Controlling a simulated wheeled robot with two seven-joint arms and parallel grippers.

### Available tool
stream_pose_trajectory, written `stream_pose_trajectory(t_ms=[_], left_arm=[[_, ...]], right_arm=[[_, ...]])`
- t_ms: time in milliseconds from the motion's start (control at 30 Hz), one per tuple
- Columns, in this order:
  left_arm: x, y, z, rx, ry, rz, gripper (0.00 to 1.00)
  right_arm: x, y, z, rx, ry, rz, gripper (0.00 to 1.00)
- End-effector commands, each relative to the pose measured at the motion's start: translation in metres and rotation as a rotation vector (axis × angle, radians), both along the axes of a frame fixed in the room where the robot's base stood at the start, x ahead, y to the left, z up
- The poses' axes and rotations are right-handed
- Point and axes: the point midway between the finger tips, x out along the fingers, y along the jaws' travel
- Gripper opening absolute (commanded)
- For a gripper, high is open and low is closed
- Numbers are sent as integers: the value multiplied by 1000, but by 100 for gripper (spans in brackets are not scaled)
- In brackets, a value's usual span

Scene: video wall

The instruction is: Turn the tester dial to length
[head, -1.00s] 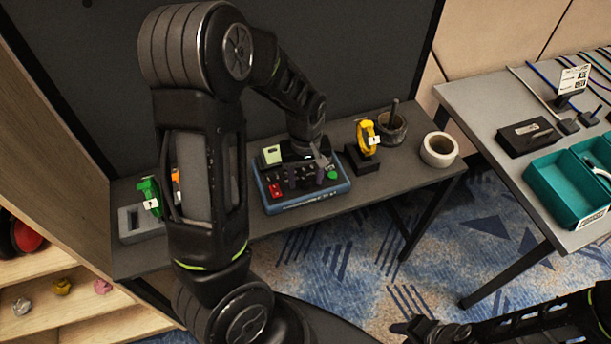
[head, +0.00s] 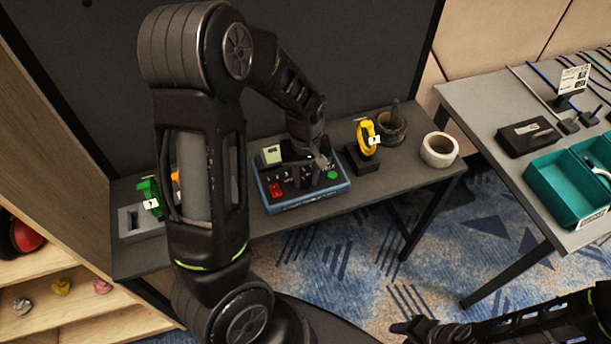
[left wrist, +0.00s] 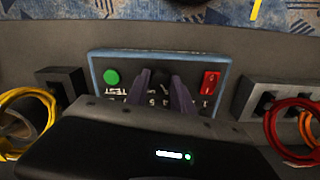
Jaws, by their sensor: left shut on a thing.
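The tester is a blue-rimmed box (head: 338,188) on the grey bench, with a red switch (head: 277,189), a green button (head: 333,174) and a pale display (head: 272,155). It is upside down in the left wrist view (left wrist: 96,72), with the green button (left wrist: 112,77) left and the red switch (left wrist: 209,80) right. My left gripper (head: 306,178) is over the panel's middle. Its purple-grey fingers (left wrist: 161,92) are shut on the dark dial (left wrist: 160,76), which shows partly between them. The dial's pointer and most labels are hidden or too small to read. My right gripper (head: 412,328) is low, away from the bench.
A yellow cable coil on a black stand (head: 365,160), a dark pot (head: 391,129) and a tape roll (head: 439,150) stand right of the tester. A grey holder (head: 131,222) with a green item is left. Teal trays (head: 556,190) are on the right table.

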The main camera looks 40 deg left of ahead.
Motion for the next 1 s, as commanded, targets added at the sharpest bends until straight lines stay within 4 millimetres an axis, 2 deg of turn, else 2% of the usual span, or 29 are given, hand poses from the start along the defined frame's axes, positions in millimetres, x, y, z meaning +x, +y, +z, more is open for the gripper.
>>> stream_pose_trajectory(t_ms=[367, 1000], left_arm=[[0, 0, -1, -1, -1, -133, 0], [0, 0, -1, 0, -1, -697, 0]], right_arm=[[1, 0, -4, 1, -1, 1, 36], [2, 1, -18, 4, -6, 1, 36]])
